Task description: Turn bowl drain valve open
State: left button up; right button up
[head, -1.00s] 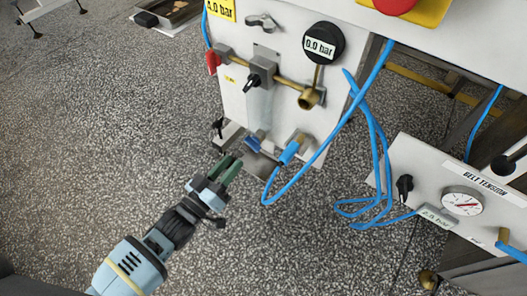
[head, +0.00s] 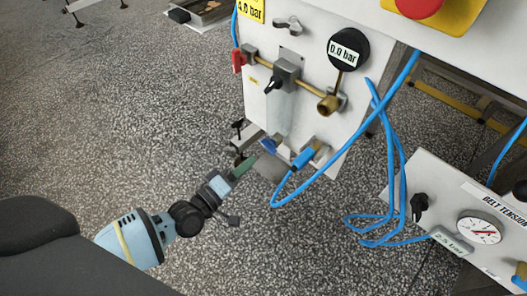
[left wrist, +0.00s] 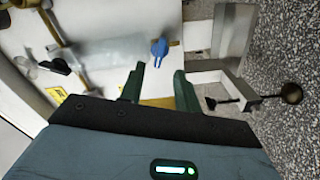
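The bowl drain valve shows as a small blue lever (head: 268,146) at the bottom of the pale, clear bowl (head: 279,112) on the white panel. In the left wrist view the blue lever (left wrist: 158,48) sits on a short brass fitting at the end of the clear bowl (left wrist: 112,49). My left gripper (head: 245,166) is just below and left of the lever in the head view. In the left wrist view its green fingers (left wrist: 158,84) are apart with nothing between them, and the lever lies beyond the gap, apparently not touched. My right gripper is in neither view.
A blue hose (head: 345,130) with a blue fitting (head: 303,157) hangs right of the lever. A grey bracket (left wrist: 233,80) stands beside it. The 0.0 bar gauge (head: 348,49), red lever (head: 238,61) and black knob (head: 272,84) are above.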

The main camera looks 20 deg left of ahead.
aim_at(266, 149)
pick_arm(q)
jog(key=b+x, duration=0.1)
jog(key=x, duration=0.4)
jog(key=shift+f, duration=0.1)
jog(key=shift+x, duration=0.8)
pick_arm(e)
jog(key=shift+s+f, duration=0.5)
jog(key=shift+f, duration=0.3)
pick_arm(q)
jog(key=shift+c, duration=0.2)
grip_shut()
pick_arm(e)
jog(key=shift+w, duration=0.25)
